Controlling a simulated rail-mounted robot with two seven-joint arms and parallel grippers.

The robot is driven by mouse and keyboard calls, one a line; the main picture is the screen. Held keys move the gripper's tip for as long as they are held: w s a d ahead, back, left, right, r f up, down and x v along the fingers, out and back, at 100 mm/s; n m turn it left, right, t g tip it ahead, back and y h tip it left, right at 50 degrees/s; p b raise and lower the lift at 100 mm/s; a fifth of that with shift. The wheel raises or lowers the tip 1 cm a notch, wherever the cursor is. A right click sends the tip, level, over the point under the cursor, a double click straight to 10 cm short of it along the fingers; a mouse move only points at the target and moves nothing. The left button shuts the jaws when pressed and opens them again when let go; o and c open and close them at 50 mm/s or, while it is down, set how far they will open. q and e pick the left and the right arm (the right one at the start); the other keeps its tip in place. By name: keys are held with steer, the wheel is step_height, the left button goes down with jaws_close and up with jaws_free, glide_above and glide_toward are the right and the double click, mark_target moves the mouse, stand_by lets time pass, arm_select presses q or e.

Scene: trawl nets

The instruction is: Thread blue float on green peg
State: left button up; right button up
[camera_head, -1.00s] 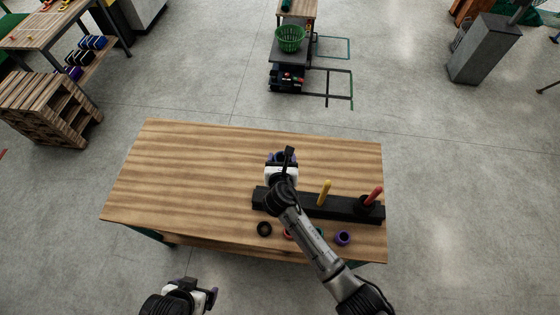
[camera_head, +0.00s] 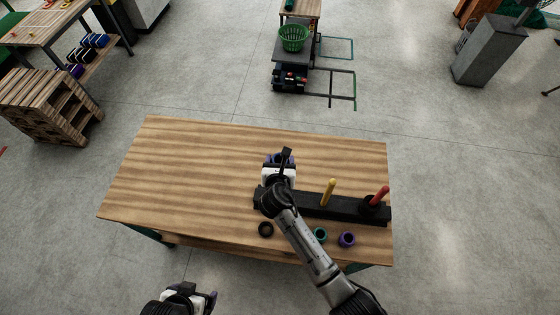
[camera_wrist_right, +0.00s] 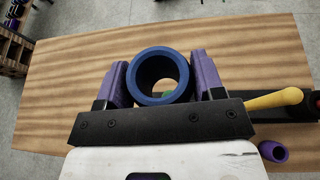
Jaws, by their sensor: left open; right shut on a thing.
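The blue float (camera_wrist_right: 134,76) is a ring held between the two purple fingers of my right gripper (camera_wrist_right: 158,80) in the right wrist view. In the head view my right gripper (camera_head: 281,160) is over the table at the far left end of the black peg base (camera_head: 300,202), and the float is mostly hidden. A small bit of green (camera_wrist_right: 169,92) shows through the float's hole; I cannot tell whether the float is around the green peg. My arm covers that peg in the head view. My left gripper (camera_head: 203,298) is open and empty in front of the table.
The base carries a yellow peg (camera_head: 329,192) and a red peg (camera_head: 380,194) with a dark ring around its foot. A black float (camera_head: 266,229), a green float (camera_head: 320,235) and a purple float (camera_head: 347,240) lie along the front edge. The left table half (camera_head: 170,180) is clear.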

steer(key=shift+f+b, duration=1.75)
steer(key=shift+f, duration=0.7)
steer(key=shift+f+b, duration=0.6)
steer(key=shift+f, duration=0.7)
steer(key=o, duration=0.8)
steer(key=shift+c, duration=0.2)
steer(key=o, duration=0.3)
